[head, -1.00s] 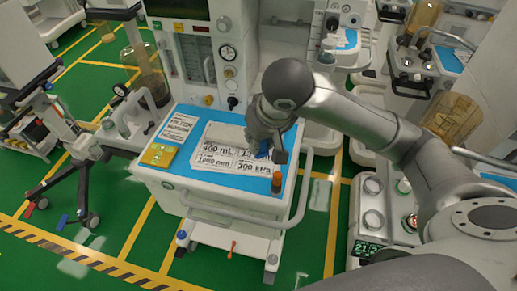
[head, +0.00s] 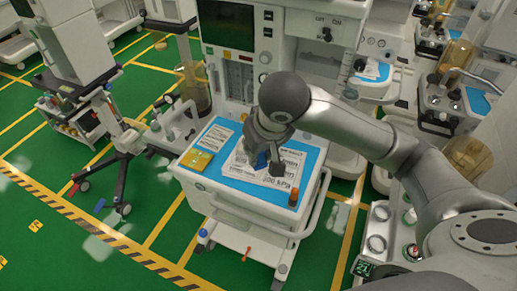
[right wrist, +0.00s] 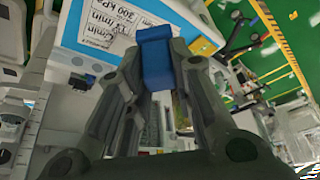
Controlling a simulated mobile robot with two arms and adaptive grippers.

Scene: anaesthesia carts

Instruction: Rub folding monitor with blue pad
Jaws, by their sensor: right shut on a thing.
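The blue pad (right wrist: 155,62) is a small blue block gripped between the fingers of my right gripper (right wrist: 157,85). In the head view my right gripper (head: 268,165) is over a white panel (head: 240,166) with large black readings, lying on the cart top. The pad also shows there as a small blue patch (head: 262,160). The gripper hides the panel's middle. I cannot tell if the pad touches it. A dark screen (head: 226,27) is upright on the machine behind; I cannot tell which of the two is the folding monitor. My left gripper is out of view.
The cart's blue top (head: 225,128) also holds a yellow pad (head: 196,159), a printed sheet (head: 217,137) and a small orange-brown bottle (head: 293,197). A white rail (head: 318,205) runs along the cart's right side. A wheeled stand (head: 124,140) is on the left.

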